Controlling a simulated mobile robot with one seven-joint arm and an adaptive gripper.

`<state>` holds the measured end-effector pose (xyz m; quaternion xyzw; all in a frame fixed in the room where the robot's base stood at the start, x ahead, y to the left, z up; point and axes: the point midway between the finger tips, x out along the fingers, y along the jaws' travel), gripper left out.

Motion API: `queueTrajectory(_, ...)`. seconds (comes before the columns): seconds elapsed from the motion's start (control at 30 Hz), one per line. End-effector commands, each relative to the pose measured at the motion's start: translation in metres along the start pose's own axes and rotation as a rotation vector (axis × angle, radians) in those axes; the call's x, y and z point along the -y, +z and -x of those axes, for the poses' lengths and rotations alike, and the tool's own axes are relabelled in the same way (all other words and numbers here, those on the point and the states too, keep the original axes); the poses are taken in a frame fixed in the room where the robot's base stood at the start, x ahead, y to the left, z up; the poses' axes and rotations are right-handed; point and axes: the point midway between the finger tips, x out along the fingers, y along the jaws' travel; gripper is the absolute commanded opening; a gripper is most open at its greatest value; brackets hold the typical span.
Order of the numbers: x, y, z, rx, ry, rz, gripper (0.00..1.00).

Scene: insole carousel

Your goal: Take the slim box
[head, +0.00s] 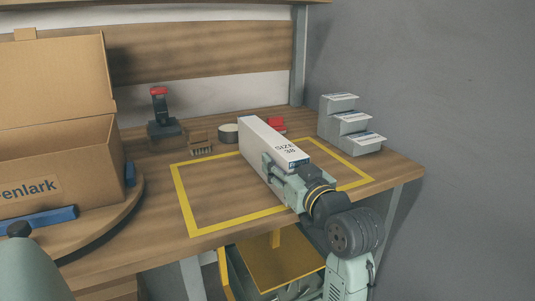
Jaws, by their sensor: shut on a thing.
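The slim box (262,141) is white, long and narrow, with "SIZE 38" printed on its near end. It is in the middle of the head view, over the yellow-outlined area of the wooden table. My gripper (281,172) is at the near end of the box and is shut on it. The far finger is mostly hidden by the box. I cannot tell whether the underside of the box touches the table.
An open cardboard box (62,160) stands on a round wooden turntable (100,222) at left. Grey stepped bins (352,125) stand at back right by the wall. A red-topped tool (161,112), a brush (201,143) and a tape roll (228,133) lie behind the yellow outline (184,205).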

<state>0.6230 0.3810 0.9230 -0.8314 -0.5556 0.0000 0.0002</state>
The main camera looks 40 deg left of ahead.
Motion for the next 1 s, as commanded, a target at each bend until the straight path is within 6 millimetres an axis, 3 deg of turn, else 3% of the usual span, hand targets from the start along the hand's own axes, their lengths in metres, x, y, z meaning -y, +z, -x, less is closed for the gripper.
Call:
queueTrajectory(0.3, 0.000, 0.000, 0.000, 0.000, 0.000, 0.000, 0.09)
queueTrajectory(0.67, 0.000, -0.005, 0.000, -0.002, 0.000, 0.001, 0.09)
queueTrajectory(1.0, 0.003, -0.038, 0.004, -0.004, 0.001, 0.005, 0.09)
